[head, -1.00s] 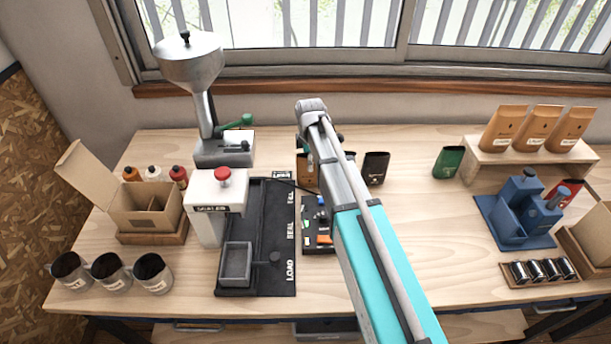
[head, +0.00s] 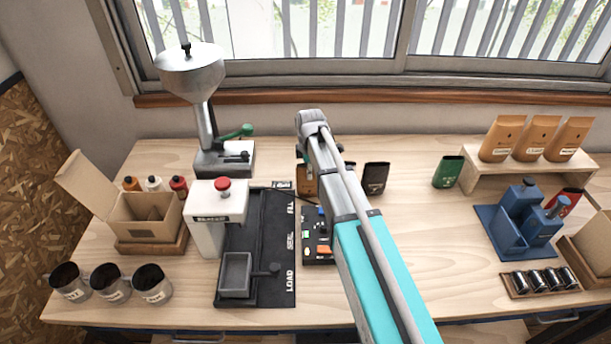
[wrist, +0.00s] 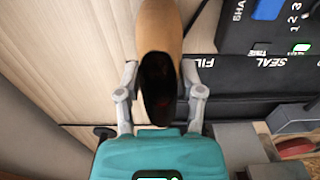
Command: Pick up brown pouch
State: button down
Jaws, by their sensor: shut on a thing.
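The brown pouch (wrist: 160,35) stands between the two fingers of my gripper (wrist: 160,85) in the wrist view, its dark open mouth toward the camera. The fingers are shut on it from both sides. In the head view the brown pouch (head: 306,183) shows only as a strip left of my arm, low at the table. My gripper there is mostly hidden behind my own arm, so the contact shows only in the wrist view. I cannot tell whether the pouch is clear of the table.
A black pouch (head: 375,178) stands close to the right, a green pouch (head: 448,172) farther right. The black sealing station (head: 270,270) and a small control panel (head: 317,255) lie to the left and in front. Bare table (head: 430,240) lies right of my arm.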

jog(key=shift+r, duration=0.15)
jog(key=shift+r+p, duration=0.95)
jog(key=shift+p, duration=0.15)
jog(key=s+d+r+p, duration=0.7)
jog(key=s+r+p, duration=0.3)
jog(key=s, duration=0.2)
jog(key=shift+r+p, duration=0.35)
jog(key=shift+r, duration=0.05)
jog(key=shift+f+b, duration=0.85)
jog(key=shift+s, duration=0.1)
